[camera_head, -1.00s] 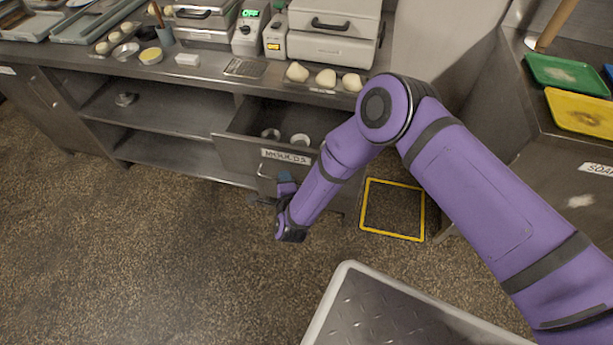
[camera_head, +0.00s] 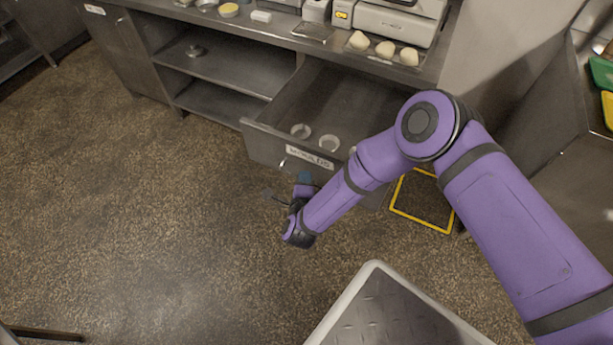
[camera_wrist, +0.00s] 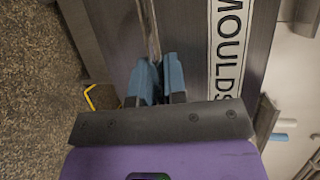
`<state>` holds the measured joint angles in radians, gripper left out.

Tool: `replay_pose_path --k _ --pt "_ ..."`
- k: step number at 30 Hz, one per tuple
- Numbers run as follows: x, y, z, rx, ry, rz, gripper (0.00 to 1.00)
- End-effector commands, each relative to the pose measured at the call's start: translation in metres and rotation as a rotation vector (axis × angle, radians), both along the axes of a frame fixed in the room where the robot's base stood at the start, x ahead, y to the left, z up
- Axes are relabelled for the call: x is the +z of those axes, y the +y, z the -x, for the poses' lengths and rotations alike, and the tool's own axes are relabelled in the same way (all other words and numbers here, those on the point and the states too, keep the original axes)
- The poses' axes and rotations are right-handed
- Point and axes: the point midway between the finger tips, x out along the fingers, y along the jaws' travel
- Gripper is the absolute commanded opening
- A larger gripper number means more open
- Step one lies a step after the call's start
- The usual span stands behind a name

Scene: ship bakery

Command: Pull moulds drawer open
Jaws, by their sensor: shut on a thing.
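The moulds drawer (camera_head: 258,147) is a metal drawer under the counter, with a white "MOULDS" label (camera_head: 310,157) on its front. It stands well out from the cabinet, and its inside shows. Two round metal moulds (camera_head: 301,130) lie near its front. My gripper (camera_head: 303,178) is at the drawer front, below the label. In the wrist view its blue fingers (camera_wrist: 156,72) are shut on the bar handle (camera_wrist: 149,25), beside the label. My arm covers the right part of the drawer.
The counter (camera_head: 345,62) above holds pale dough pieces (camera_head: 385,49) and appliances. Open shelves (camera_head: 215,75) are left of the drawer. A yellow floor square (camera_head: 424,220) lies to the right, partly behind my arm. The speckled floor at left is clear.

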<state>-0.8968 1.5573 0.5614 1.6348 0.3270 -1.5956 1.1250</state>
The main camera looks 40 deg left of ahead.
Motion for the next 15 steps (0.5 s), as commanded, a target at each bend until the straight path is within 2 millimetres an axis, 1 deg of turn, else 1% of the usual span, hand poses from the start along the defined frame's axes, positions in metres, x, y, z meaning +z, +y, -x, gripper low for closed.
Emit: replay_pose_path --k 12,13,14,15 --pt "-0.0003 -0.0007 0.0009 -0.001 0.000 0.000 0.00" --pt "-0.0003 -0.0007 0.0009 -0.001 0.000 0.000 0.20" --pt "-0.0003 -0.0007 0.0010 -0.001 0.000 0.000 0.26" --pt "-0.0003 -0.0006 0.0009 -0.001 0.000 0.000 0.36"
